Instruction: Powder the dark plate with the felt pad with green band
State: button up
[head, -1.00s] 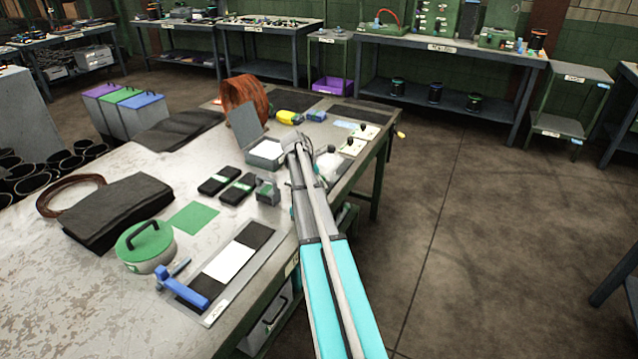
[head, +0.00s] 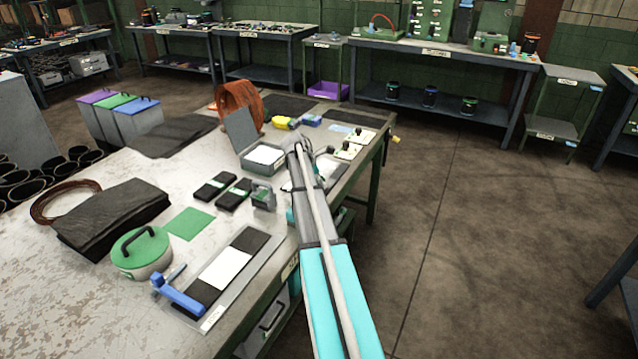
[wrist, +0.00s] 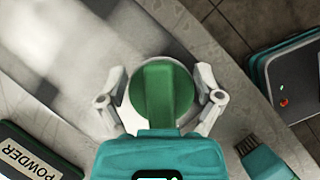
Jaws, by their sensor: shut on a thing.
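My gripper (wrist: 162,98) is shut on the felt pad (wrist: 165,88), which has a green top and a pale round rim. In the wrist view the pad is over a grey surface with a whitish, blurred smear (wrist: 95,45) running to the upper left. Whether the pad touches the plate cannot be told.
An open grey box (head: 264,156) with white contents stands left of my arm. A POWDER label (wrist: 25,160) shows in the wrist view, near a brush (wrist: 262,155). Black pads, a green-lidded pot (head: 142,252) and a blue-handled tool (head: 180,295) occupy the table's near side.

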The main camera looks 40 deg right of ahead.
aim_at(340, 169)
jog(key=shift+w+d, duration=0.2)
jog(key=shift+d, duration=0.3)
jog(key=shift+w+d, duration=0.2)
jog(key=shift+d, duration=0.3)
jog(key=shift+d, duration=0.1)
jog(key=shift+w+d, duration=0.35)
jog(key=shift+d, duration=0.45)
jog(key=shift+w+d, duration=0.35)
jog(key=shift+d, duration=0.45)
jog(key=shift+w+d, duration=0.35)
jog(key=shift+d, duration=0.5)
jog(key=shift+w+d, duration=0.35)
jog(key=shift+d, duration=0.5)
jog(key=shift+d, duration=0.1)
jog(key=shift+w+d, duration=0.35)
jog(key=shift+d, duration=0.45)
jog(key=shift+w+d, duration=0.35)
jog(key=shift+d, duration=0.4)
jog(key=shift+d, duration=0.1)
jog(key=shift+w+d, duration=0.35)
jog(key=shift+d, duration=0.5)
jog(key=shift+w+d, duration=0.35)
jog(key=shift+d, duration=0.45)
